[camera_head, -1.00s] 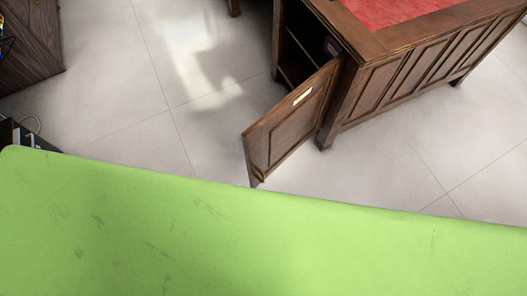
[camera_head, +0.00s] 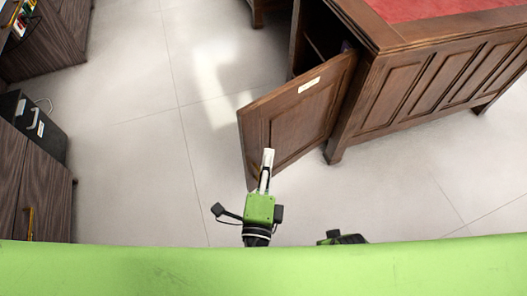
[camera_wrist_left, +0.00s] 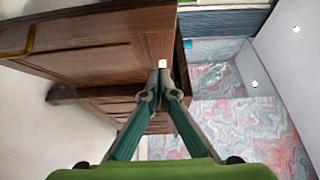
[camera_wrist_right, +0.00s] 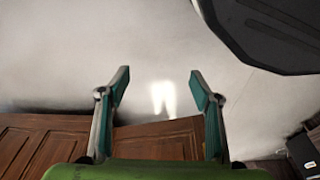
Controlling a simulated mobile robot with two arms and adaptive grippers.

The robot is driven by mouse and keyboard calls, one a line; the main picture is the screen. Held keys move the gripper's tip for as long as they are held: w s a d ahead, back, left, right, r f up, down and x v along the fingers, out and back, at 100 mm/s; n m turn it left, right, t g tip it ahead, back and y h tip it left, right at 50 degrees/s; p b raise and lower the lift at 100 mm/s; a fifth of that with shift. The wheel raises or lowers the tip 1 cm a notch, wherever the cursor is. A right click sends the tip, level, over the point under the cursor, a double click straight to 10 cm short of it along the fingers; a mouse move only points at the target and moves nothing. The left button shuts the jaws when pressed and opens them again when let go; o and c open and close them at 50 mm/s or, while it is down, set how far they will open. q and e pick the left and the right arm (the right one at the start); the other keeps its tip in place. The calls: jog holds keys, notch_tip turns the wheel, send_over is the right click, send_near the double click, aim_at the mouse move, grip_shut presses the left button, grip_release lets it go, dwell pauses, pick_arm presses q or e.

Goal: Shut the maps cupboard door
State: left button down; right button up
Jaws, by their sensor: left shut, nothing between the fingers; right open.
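The brown wooden cupboard door (camera_head: 300,110), with a pale label (camera_head: 309,85), stands swung open from the desk's end in the head view. Its dark compartment (camera_head: 314,48) shows partly behind it. My left gripper (camera_head: 268,152) is shut and empty, in front of the door's lower free corner; whether it touches cannot be told. In the left wrist view its fingertips (camera_wrist_left: 161,70) meet beside brown panelled wood (camera_wrist_left: 90,45). My right gripper (camera_wrist_right: 158,80) is open and empty in the right wrist view, above pale floor and panelled wood (camera_wrist_right: 60,140).
The desk (camera_head: 440,75) with a red leather top (camera_head: 430,8) stands at upper right. Dark wood cabinets (camera_head: 35,180) and a black box (camera_head: 35,125) line the left. Pale tiled floor (camera_head: 130,150) is clear between them.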

pick_arm(q)
send_near(265, 111)
jog(key=w+d, duration=0.2)
jog(key=d, duration=0.1)
jog(key=w, duration=0.1)
jog(key=w+a+p, duration=0.1)
jog(key=w, duration=0.1)
jog(key=shift+a, duration=0.2)
jog(key=shift+w+a, duration=0.3)
jog(key=shift+w, duration=0.1)
pick_arm(e)
jog(key=shift+s+d+f, duration=0.1)
jog(key=shift+s+f, duration=0.35)
jog(key=shift+f, duration=0.35)
jog(key=shift+s+d+f, duration=0.1)
jog(key=shift+s+f, duration=0.35)
jog(key=shift+f, duration=0.3)
jog(key=shift+s+f, duration=0.45)
jog(key=shift+f, duration=0.35)
